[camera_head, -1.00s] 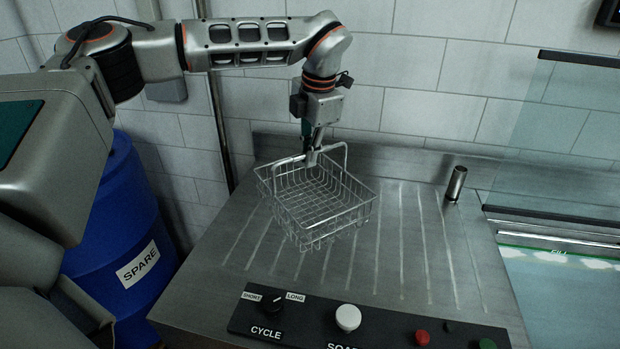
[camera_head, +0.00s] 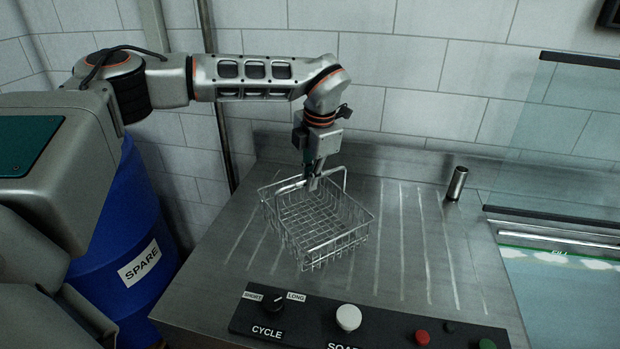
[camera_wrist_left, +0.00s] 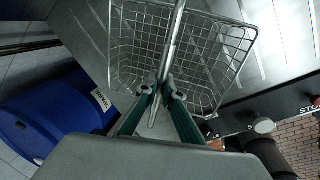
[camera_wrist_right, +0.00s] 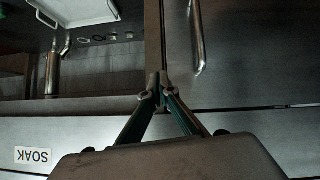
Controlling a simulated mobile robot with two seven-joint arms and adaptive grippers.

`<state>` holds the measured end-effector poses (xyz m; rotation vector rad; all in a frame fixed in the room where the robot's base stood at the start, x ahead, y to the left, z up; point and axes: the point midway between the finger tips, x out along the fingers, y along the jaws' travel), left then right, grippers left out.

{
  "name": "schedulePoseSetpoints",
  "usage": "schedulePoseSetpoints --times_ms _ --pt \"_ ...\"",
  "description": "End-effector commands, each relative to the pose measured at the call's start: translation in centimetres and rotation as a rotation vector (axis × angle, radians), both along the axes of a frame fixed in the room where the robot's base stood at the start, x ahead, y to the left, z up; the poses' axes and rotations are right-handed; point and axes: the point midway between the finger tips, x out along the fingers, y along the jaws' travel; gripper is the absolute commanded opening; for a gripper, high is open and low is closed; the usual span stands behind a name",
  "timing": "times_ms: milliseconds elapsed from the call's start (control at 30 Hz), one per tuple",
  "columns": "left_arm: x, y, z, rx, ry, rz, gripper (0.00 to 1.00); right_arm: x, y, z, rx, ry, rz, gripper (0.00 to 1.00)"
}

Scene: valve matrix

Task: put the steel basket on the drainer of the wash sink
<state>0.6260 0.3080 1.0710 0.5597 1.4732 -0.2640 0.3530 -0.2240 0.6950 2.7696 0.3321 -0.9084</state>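The steel basket (camera_head: 322,225) is a wire basket with an arched handle (camera_head: 290,186). It is upright over the ribbed steel drainer (camera_head: 395,260) and its underside looks at or very near the surface; I cannot tell if it touches. My left gripper (camera_head: 313,184) is shut on the handle from above. In the left wrist view the handle bar (camera_wrist_left: 172,50) runs between the fingertips (camera_wrist_left: 162,88), with the basket mesh (camera_wrist_left: 215,50) behind. My right gripper (camera_wrist_right: 156,88) is out of the head view; in its wrist view the fingertips are together with nothing seen held.
A small steel cylinder (camera_head: 456,184) stands on the drainer at right. A control panel (camera_head: 375,325) with knobs runs along the front. The water-filled sink (camera_head: 560,285) and glass screen (camera_head: 575,140) are at right. A blue drum (camera_head: 125,225) stands at left, below my arm.

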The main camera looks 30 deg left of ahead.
Motion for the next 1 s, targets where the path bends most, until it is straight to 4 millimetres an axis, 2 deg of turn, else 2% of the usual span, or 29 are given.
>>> schedulePoseSetpoints --times_ms 33,67,367,533,667,1000 --pt "0.0 0.0 -0.1 0.0 0.001 0.0 0.17 0.0 0.1 0.0 0.001 0.0 0.001 0.0" --pt "0.0 0.0 0.0 0.0 0.001 0.0 0.23 0.0 0.1 0.0 0.001 0.001 0.002 0.0" --pt "0.0 0.0 0.0 0.001 0.001 -0.001 0.23 -0.1 0.3 0.0 0.001 0.001 0.009 0.0" --pt "0.0 -0.1 0.9 0.0 -0.002 -0.001 0.23 -0.2 0.0 -0.1 -0.006 0.001 0.013 0.0" --pt "-0.2 -0.5 2.9 0.001 -0.005 -0.002 0.23 -0.1 0.1 -0.4 -0.005 -0.002 0.014 0.0" --pt "-0.9 -1.6 9.6 0.001 -0.004 -0.001 0.23 0.4 1.0 0.2 0.01 -0.024 0.022 0.0"
